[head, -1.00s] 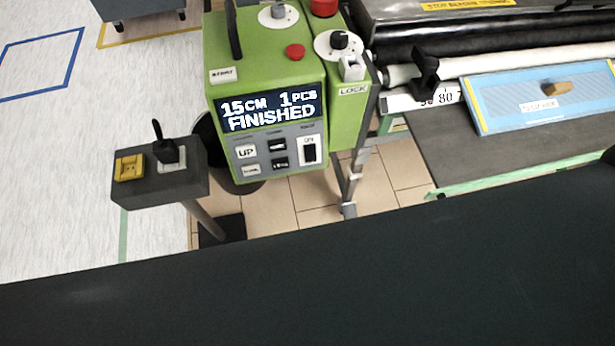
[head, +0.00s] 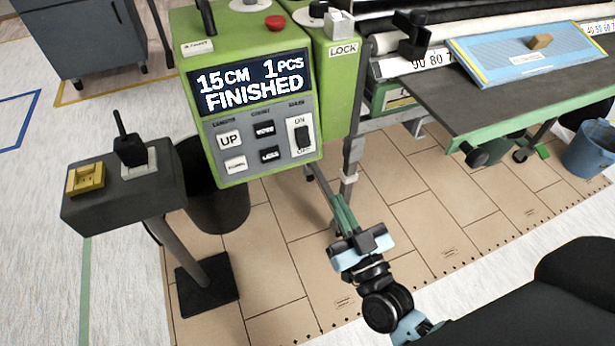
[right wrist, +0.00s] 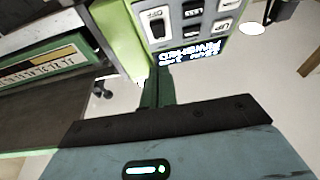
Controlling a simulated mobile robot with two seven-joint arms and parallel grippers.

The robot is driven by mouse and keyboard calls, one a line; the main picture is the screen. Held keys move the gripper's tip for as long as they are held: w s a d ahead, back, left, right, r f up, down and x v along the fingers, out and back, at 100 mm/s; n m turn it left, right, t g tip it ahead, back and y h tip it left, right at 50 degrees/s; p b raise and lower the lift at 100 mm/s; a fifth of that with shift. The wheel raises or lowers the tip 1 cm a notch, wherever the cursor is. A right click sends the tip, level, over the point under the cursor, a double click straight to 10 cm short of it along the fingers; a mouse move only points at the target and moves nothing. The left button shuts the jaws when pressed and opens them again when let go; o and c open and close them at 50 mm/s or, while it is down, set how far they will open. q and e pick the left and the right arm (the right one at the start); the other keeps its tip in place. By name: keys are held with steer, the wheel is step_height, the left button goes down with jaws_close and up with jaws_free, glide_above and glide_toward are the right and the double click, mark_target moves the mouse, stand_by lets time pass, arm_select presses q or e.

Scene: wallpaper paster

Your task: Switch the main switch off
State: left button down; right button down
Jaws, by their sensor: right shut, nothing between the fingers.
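The main switch (head: 302,136) is a black rocker on a white plate, with ON above and OFF below, at the lower right of the green control box (head: 335,85). I cannot tell which side is pressed. It also shows upside down in the right wrist view (right wrist: 158,29), with the OFF label nearer the top. My right gripper (head: 310,174) is shut and empty. Its fingertips are just below the box's lower right corner, apart from the switch; they also show in the right wrist view (right wrist: 157,72). My left gripper is out of view.
The box's display (head: 250,82) reads 15CM 1PCS FINISHED. UP and other buttons (head: 230,140) lie left of the switch. The pasting table (head: 510,95) is at right.

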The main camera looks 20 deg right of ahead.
mark_target(306, 138)
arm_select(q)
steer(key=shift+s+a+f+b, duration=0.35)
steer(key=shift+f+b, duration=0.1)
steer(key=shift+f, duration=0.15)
arm_select(e)
steer(key=shift+w+a+r+t+h, duration=0.1)
steer(key=shift+w+r+t+h, duration=0.1)
steer(key=shift+r+t+h, duration=0.15)
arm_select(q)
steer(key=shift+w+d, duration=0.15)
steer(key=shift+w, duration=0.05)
arm_select(e)
steer(key=shift+f, duration=0.15)
